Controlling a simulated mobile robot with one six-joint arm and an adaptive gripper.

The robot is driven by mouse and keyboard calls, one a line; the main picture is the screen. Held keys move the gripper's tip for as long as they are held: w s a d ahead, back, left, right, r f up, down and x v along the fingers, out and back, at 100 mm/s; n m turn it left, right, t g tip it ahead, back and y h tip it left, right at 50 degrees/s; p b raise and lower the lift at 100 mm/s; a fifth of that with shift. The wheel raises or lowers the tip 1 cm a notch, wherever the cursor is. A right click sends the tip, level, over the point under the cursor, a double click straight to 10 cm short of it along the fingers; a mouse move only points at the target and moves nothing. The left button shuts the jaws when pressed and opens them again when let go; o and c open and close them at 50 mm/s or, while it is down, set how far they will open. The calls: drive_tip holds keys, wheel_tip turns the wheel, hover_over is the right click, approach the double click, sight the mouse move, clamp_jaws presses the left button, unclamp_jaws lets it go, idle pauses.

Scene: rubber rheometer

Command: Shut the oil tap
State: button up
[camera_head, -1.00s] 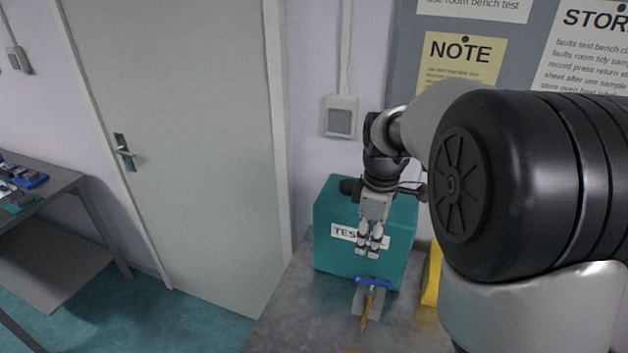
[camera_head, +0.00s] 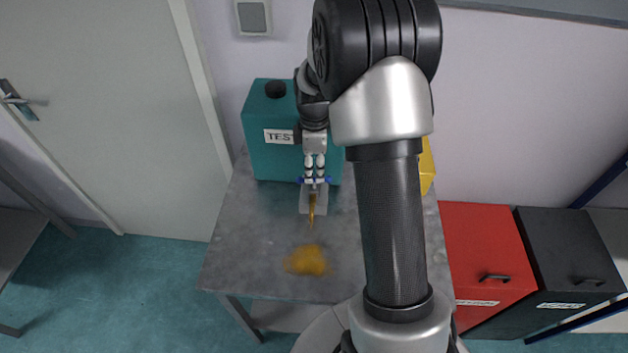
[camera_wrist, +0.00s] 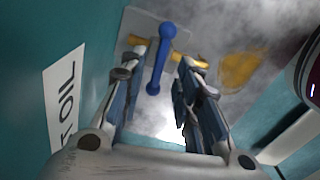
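The oil tap has a blue lever handle (camera_head: 326,181) and a brass body (camera_wrist: 186,56). It sits at the front of the teal container (camera_head: 262,112). In the wrist view the blue lever (camera_wrist: 160,60) lies crosswise to the brass body. An amber streak (camera_head: 311,213) runs from the tap toward the bench, and an amber puddle (camera_head: 308,261) lies in front of it. It also shows in the wrist view (camera_wrist: 240,70). My gripper (camera_head: 315,177) is over the tap, fingers apart. In the wrist view, the lever shows between my open fingers (camera_wrist: 166,62); contact cannot be told.
The grey bench (camera_head: 255,235) is clear around the puddle. A yellow container (camera_head: 427,165) stands right of the teal one, partly behind my arm. Red (camera_head: 485,245) and black (camera_head: 568,255) cabinets stand right of the bench. A door (camera_head: 95,120) is at the left.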

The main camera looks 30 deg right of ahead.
sight(314, 178)
drive_tip(key=shift+f+b, duration=0.3)
drive_tip(key=shift+f, duration=2.05)
clamp_jaws()
